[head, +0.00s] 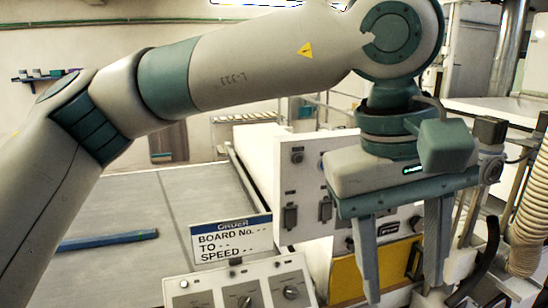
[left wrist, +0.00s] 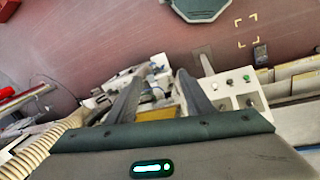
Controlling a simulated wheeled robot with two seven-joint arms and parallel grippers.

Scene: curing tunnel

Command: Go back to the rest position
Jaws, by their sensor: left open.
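My left gripper (head: 405,255) hangs at the right of the head view, fingers pointing down. Its two fingers are apart and nothing shows between them. It is in front of a white control panel (head: 300,180) and a yellow plate (head: 348,278). In the left wrist view my left gripper (left wrist: 158,85) also shows its fingers spread and empty, above the machine parts and the floor. My left arm crosses the head view from the left. My right gripper is in neither view.
An order sign (head: 231,240) stands behind a knob box (head: 245,292) at the lower middle. A blue bar (head: 108,240) lies on the grey surface (head: 130,205) at left. A ribbed hose (head: 530,205) and posts stand close on the gripper's right.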

